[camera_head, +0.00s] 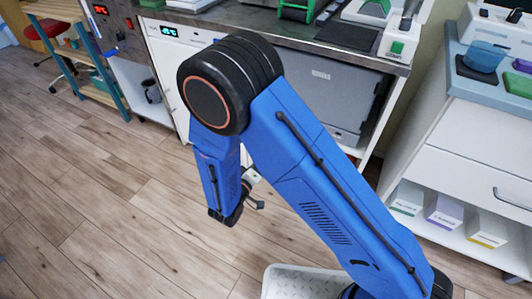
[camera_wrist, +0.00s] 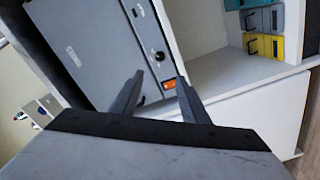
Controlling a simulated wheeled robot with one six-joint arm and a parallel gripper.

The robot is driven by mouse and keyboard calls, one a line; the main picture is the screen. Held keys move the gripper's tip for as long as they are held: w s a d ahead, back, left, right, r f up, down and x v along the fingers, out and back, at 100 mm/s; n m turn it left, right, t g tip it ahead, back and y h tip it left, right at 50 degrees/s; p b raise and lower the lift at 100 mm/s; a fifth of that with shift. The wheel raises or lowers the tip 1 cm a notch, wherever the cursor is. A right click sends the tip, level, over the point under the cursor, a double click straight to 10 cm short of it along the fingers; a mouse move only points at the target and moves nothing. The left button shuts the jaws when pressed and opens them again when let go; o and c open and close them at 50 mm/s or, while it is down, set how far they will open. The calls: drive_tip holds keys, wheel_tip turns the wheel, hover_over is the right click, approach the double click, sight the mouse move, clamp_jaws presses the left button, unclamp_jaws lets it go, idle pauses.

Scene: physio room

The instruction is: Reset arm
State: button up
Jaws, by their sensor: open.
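My blue arm rises from the lower right of the head view, bends at the large dark joint and hangs down over the wooden floor. My gripper (camera_head: 255,200) shows only in part there, partly hidden behind the arm. In the wrist view my gripper (camera_wrist: 158,90) has its two dark fingers apart, with nothing between them. Beyond the fingers, out of contact, is a grey appliance front (camera_wrist: 100,45) with an orange switch.
A white tray (camera_head: 300,280) is at the bottom. A counter (camera_head: 300,42) with equipment runs along the back, above a grey unit (camera_head: 340,95). A white drawer cabinet (camera_head: 470,160) with boxes on its lower shelf stands right. The floor (camera_head: 100,210) at left is clear.

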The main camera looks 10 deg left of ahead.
idle(0.3)
drive_tip(key=s+d+r+m+g+h, duration=0.15)
drive_tip(key=d+r+g, duration=0.3)
drive_tip(key=d, duration=0.55)
drive_tip(key=s+d+r+m+g+h, duration=0.1)
drive_tip(key=d+r+m+g+h, duration=0.2)
drive_tip(key=d+r, duration=0.5)
drive_tip(key=s+d+r+m+g+h, duration=0.15)
drive_tip(key=d+r+g, duration=0.3)
drive_tip(key=d, duration=0.75)
drive_tip(key=s+d+r+m+g+y, duration=0.25)
drive_tip(key=s+d+g+y, duration=0.2)
drive_tip(key=s+d, duration=0.45)
drive_tip(key=s+r+t+y, duration=0.4)
drive_tip(key=s+r+y, duration=0.3)
drive_tip(key=s, duration=0.3)
drive_tip(key=shift+s+a+n+y, duration=0.2)
drive_tip(key=shift+n+y, duration=0.15)
